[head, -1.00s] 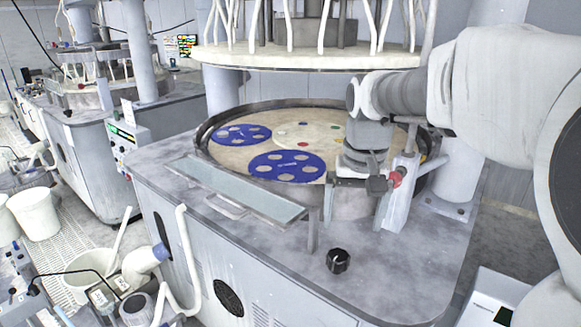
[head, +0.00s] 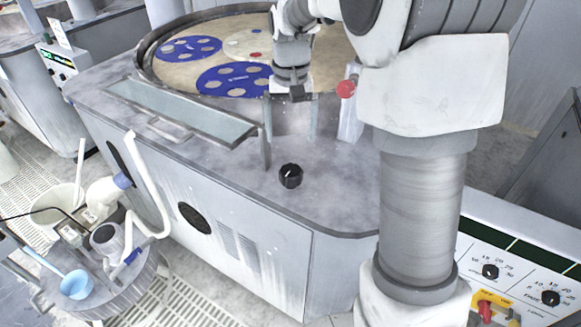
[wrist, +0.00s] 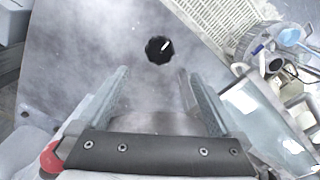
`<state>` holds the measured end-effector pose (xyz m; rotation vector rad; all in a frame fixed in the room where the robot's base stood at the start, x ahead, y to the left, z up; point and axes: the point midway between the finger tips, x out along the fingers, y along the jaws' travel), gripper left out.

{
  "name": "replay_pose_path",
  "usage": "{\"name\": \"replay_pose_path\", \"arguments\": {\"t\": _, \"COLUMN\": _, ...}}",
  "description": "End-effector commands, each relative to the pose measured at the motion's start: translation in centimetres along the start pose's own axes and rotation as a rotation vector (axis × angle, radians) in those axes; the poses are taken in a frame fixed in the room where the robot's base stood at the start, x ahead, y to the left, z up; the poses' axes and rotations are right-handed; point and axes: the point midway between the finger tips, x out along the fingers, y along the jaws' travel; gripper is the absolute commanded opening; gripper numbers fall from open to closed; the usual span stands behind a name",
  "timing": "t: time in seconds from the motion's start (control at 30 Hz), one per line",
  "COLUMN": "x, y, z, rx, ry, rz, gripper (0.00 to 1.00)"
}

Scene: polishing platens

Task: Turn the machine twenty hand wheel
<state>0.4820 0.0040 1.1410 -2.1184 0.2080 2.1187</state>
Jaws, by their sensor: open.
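A small black fluted hand wheel (head: 290,176) with a white pointer mark stands on the grey machine top (head: 345,200), near its front corner. In the wrist view the hand wheel (wrist: 159,49) lies beyond the fingertips, roughly centred between them. My gripper (head: 291,122) is open and empty, pointing down above and behind the hand wheel in the head view. In the wrist view my gripper (wrist: 154,78) has both fingers apart, with bare grey top between them. Nothing touches the hand wheel. I cannot read a machine number.
A glass-topped tray (head: 180,108) on a leg stands left of the hand wheel. A red button (head: 346,89) on a post is right of my gripper. The round platen (head: 165,70) with blue discs lies behind. A control panel (head: 530,275) is at lower right.

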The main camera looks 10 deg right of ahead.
Motion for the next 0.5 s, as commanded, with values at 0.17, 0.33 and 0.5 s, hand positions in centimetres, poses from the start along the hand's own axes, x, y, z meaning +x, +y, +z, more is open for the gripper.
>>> {"name": "replay_pose_path", "arguments": {"t": 0.17, "x": 4.2, "y": 0.0, "z": 0.1, "rx": 0.0, "ry": -0.006, "rz": 0.001, "gripper": 1.0}}
{"name": "replay_pose_path", "arguments": {"t": 0.33, "x": 7.7, "y": 0.0, "z": 0.1, "rx": 0.0, "ry": -0.004, "rz": 0.001, "gripper": 1.0}}
{"name": "replay_pose_path", "arguments": {"t": 0.5, "x": 10.3, "y": 0.0, "z": 0.1, "rx": 0.0, "ry": -0.003, "rz": 0.001, "gripper": 1.0}}
